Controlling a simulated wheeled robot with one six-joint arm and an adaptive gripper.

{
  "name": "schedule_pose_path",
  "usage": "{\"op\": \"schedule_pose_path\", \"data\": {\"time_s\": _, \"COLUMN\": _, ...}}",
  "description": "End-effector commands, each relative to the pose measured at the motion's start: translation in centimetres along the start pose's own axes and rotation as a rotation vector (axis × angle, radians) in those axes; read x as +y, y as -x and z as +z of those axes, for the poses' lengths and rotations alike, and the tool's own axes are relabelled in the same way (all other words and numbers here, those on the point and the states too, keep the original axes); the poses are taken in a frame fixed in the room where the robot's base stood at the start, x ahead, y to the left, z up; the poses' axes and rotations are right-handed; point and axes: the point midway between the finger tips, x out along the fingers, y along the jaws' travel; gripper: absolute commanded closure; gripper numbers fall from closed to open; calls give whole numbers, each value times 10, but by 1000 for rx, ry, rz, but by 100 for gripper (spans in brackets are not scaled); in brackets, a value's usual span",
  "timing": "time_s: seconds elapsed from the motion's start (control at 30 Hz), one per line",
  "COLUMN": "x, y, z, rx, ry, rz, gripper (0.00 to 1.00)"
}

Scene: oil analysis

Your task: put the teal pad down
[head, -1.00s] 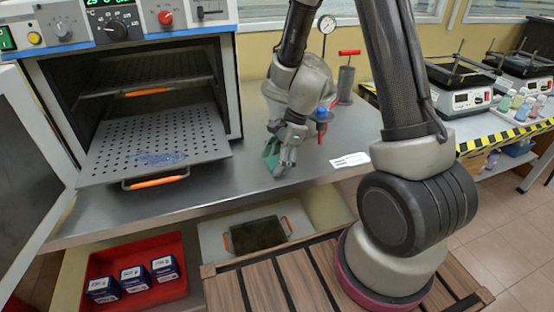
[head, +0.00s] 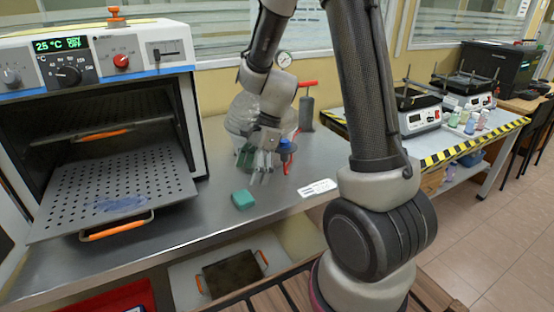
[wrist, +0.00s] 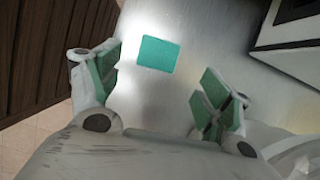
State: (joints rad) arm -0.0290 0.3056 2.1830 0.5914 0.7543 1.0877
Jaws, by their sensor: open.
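The teal pad (head: 243,199) lies flat on the steel bench top (head: 200,215), near its front edge and to the right of the oven tray. In the wrist view the pad (wrist: 158,54) lies on the bench beyond and between my fingers, touching neither. My gripper (head: 258,165) is above the bench, behind and slightly right of the pad. Its green-padded fingers stand wide apart in the wrist view (wrist: 155,95), with nothing between them.
An oven (head: 90,110) with its door open stands at left, a perforated tray (head: 150,180) pulled out over the bench. A blue-capped item (head: 286,148) and a clear vessel stand close to my gripper. A white label (head: 317,188) lies at right. Bare bench surrounds the pad.

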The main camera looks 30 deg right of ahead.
Motion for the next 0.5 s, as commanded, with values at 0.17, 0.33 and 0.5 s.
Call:
{"op": "schedule_pose_path", "data": {"time_s": 0.17, "x": 12, "y": 32, "z": 5, "rx": 27, "ry": 151, "rz": -31, "gripper": 21}}
{"op": "schedule_pose_path", "data": {"time_s": 0.33, "x": 53, "y": 103, "z": 9, "rx": 132, "ry": 552, "rz": -81, "gripper": 21}}
{"op": "schedule_pose_path", "data": {"time_s": 0.5, "x": 110, "y": 164, "z": 4, "rx": 298, "ry": 983, "rz": -92, "gripper": 21}}
